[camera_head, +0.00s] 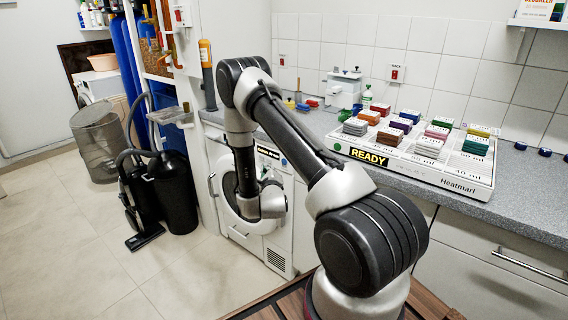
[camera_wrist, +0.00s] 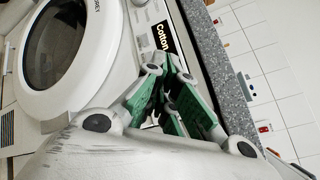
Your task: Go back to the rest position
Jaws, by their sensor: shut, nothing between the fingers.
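My arm is folded in front of the washing machine (camera_head: 280,245) in the head view. In that view the wrist is low before the machine's door, and the fingers are hidden behind it. In the wrist view my gripper (camera_wrist: 175,92) shows its green-padded fingers, shut with nothing between them. Behind the fingers are the machine's front panel with a black "Cotton" display (camera_wrist: 164,36) and, at upper left, its round door (camera_wrist: 62,42). The fingers appear apart from the machine, though the exact gap cannot be told.
The grey counter (camera_head: 520,182) carries a white "READY" tray (camera_head: 465,187) with several coloured stacks. A drawer handle (camera_head: 530,267) juts out at right. A black vacuum cleaner (camera_head: 140,205) and a mesh basket (camera_head: 95,140) stand at left. The tiled floor (camera_head: 60,250) at front left is clear.

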